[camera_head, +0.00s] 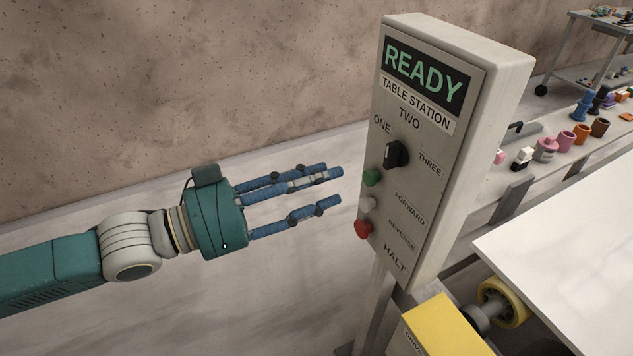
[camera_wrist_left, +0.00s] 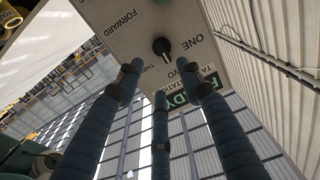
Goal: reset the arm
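My left arm (camera_head: 60,270) comes in from the left in the head view. Its gripper (camera_head: 330,185) has blue fingers stretched out straight and spread apart, with nothing between them. The fingertips point at the grey control box (camera_head: 455,150) and stop a little short of its front face. In the left wrist view the open fingers (camera_wrist_left: 160,75) reach toward the same box (camera_wrist_left: 130,45), with its black knob (camera_wrist_left: 161,46) just beyond the tips. My right gripper is in neither view.
The box reads READY, TABLE STATION, and carries a black selector knob (camera_head: 396,154), a green button (camera_head: 372,177), a white button (camera_head: 368,204) and a red button (camera_head: 363,229). A white table (camera_head: 570,230) lies right, near a yellow block (camera_head: 445,328). Coloured pots (camera_head: 545,149) stand behind.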

